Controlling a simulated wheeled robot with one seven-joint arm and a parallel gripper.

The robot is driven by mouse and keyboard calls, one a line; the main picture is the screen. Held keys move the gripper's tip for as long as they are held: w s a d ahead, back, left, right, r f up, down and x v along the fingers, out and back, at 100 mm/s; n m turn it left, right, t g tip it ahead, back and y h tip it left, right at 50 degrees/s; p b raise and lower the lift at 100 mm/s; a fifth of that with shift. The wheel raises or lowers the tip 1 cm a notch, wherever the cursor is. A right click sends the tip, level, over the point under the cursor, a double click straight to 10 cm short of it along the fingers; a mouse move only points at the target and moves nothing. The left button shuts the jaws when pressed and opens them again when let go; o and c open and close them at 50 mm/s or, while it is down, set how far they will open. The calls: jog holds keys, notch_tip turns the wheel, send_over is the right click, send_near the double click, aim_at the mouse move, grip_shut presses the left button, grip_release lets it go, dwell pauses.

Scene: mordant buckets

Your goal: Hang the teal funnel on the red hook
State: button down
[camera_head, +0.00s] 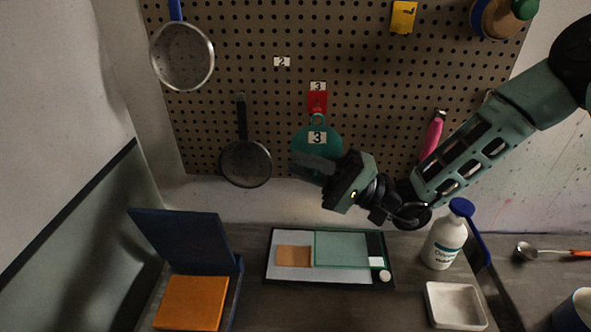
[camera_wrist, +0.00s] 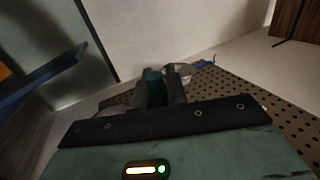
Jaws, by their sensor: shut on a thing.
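The teal funnel (camera_head: 322,148) is in front of the pegboard, upright, with a white "3" label on its face and a small loop at its top. The red hook (camera_head: 317,99) is on the pegboard directly above it, under another "3" label. The loop overlaps the hook's lower end in the head view; I cannot tell whether it is over the hook. My gripper (camera_head: 308,164) is shut on the funnel's lower part, coming from the lower right. In the wrist view, a bit of teal (camera_wrist: 153,74) shows between the dark fingers (camera_wrist: 160,92).
A strainer (camera_head: 182,55) and a dark pan (camera_head: 246,163) hang left on the pegboard (camera_head: 240,30). A pink-handled tool (camera_head: 433,135) hangs right, near my arm. Below are an open blue case (camera_head: 185,240), a flat tray (camera_head: 275,279), a white bottle (camera_head: 445,243) and a white dish (camera_head: 455,305).

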jog(key=w+f+b, duration=0.1)
jog(key=w, duration=0.8)
jog(key=shift+w+d, duration=0.15)
dwell(0.8)
jog(key=shift+f+b, duration=0.1)
jog(key=shift+b, duration=0.2)
dwell(0.3)
jog(key=c, duration=1.3)
grip_release()
